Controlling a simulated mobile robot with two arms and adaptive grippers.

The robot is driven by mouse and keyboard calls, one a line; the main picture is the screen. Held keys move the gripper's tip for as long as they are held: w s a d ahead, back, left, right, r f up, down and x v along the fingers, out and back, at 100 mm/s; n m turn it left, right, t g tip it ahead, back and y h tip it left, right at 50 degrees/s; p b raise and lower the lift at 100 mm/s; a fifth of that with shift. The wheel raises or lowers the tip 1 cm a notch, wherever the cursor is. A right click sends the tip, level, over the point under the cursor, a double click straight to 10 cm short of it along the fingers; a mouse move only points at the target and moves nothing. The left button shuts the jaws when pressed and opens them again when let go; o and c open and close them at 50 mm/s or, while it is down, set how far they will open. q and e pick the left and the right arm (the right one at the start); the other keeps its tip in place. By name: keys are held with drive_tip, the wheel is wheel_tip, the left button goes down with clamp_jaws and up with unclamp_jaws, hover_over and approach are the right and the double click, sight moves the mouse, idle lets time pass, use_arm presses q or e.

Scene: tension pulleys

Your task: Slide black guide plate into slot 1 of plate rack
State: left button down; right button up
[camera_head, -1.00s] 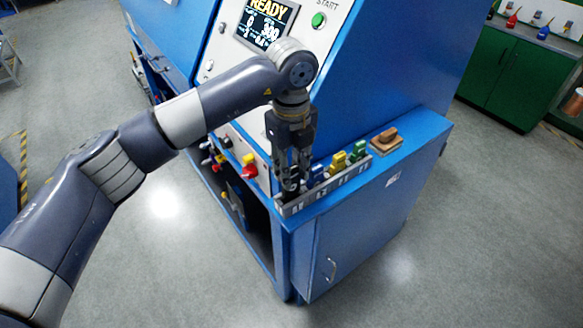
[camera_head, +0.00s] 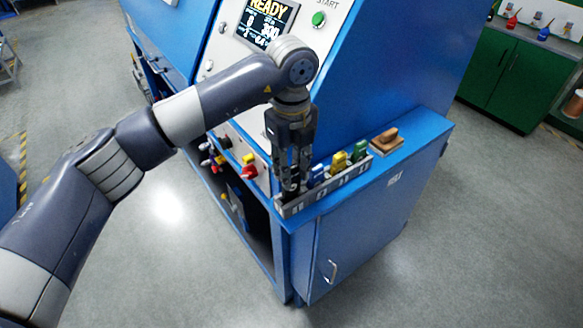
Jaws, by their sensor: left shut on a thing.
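The grey plate rack (camera_head: 326,192) sits along the near edge of the blue cabinet top, with its slots in a row. My left gripper (camera_head: 290,190) points down over the rack's left end. It is shut on a black guide plate, which is mostly hidden by the fingers and the rack's front wall. I cannot tell how deep the plate sits. A blue plate (camera_head: 318,173), a yellow plate (camera_head: 338,162) and a green plate (camera_head: 359,151) stand in the rack to the right. My right gripper is not in view.
A brown block on a small board (camera_head: 387,139) lies right of the rack on the cabinet top. The blue machine with its READY screen (camera_head: 266,20) rises behind. Red and yellow knobs (camera_head: 249,167) stick out left of the gripper. Open floor lies to the right.

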sight(292, 179)
use_arm(q)
drive_tip(key=shift+f, duration=0.1)
drive_tip(key=shift+f+b, duration=1.6)
drive_tip(key=shift+f, duration=0.05)
drive_tip(key=shift+f+b, duration=0.35)
drive_tip(key=shift+b, duration=0.05)
drive_tip(key=c, duration=1.2)
unclamp_jaws()
drive_tip(key=shift+r, duration=0.1)
wheel_tip(292, 179, up, 12)
drive_tip(key=shift+f, duration=0.1)
